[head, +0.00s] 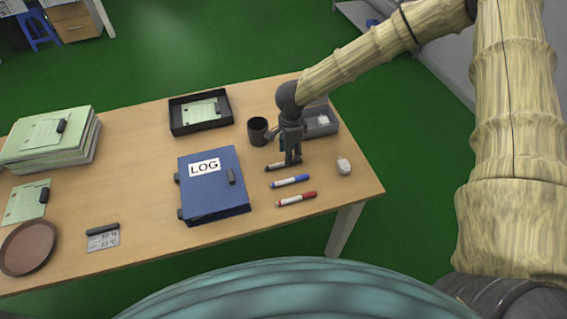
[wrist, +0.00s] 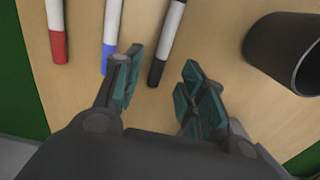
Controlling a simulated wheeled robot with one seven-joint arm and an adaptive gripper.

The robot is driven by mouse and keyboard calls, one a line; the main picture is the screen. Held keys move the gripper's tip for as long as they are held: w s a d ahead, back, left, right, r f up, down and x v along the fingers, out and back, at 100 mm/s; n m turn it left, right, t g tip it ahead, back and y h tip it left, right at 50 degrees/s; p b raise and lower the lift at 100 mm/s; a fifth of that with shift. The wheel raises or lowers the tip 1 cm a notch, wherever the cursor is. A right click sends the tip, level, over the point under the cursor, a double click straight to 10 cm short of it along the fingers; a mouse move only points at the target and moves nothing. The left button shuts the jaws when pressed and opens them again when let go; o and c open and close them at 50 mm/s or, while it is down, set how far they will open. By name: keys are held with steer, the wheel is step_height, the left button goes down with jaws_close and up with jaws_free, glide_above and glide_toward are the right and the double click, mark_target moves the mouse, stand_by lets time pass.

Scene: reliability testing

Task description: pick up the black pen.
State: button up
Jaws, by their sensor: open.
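The black pen (head: 275,166) is a white-bodied marker with a black cap, lying on the wooden table in the head view, partly hidden by my gripper (head: 292,161). In the wrist view the black pen (wrist: 166,42) lies ahead of my gripper (wrist: 158,92), its black cap end reaching between the two teal-padded fingers. The fingers are open and hold nothing. I cannot tell how far above the table the fingertips are.
A blue marker (head: 290,181) and a red marker (head: 296,199) lie nearby. A dark mug (head: 257,132) stands close to my gripper. A grey tray (head: 331,126), a white object (head: 344,166) and a blue LOG binder (head: 212,190) are around.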

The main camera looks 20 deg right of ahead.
mark_target(283, 164)
steer(key=shift+d+f+p, duration=0.1)
steer(key=shift+f+p, duration=0.5)
steer(key=shift+f, duration=1.55)
steer(key=c, duration=0.9)
